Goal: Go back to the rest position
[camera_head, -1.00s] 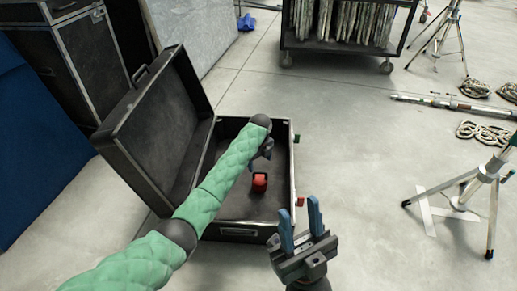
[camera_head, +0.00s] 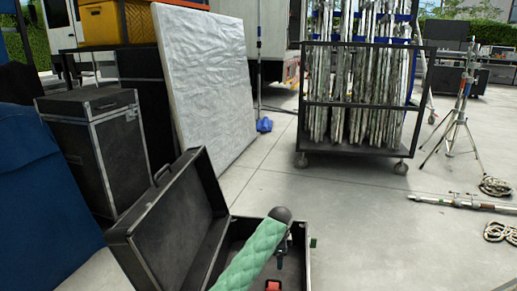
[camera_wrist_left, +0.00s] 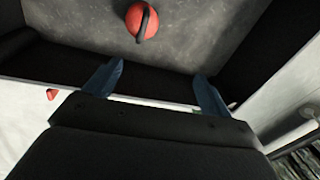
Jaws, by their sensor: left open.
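The open black case (camera_head: 170,215) stands on the floor at the bottom of the head view, its lid tilted back to the left. A round red object with a dark handle (camera_wrist_left: 142,22) lies inside it, and its top shows in the head view (camera_head: 273,285). My left arm reaches over the case. My left gripper (camera_wrist_left: 157,87) is open, with two blue fingers apart and nothing between them. It is above the case near one wall, apart from the red object. My right gripper is out of view.
A wheeled rack of panels (camera_head: 365,100) stands behind. A black trunk (camera_head: 95,150) and a silver-wrapped panel (camera_head: 205,85) are at left. A tripod (camera_head: 460,120), a metal pole (camera_head: 460,203) and coiled rope (camera_head: 495,187) are at right. The middle floor is clear.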

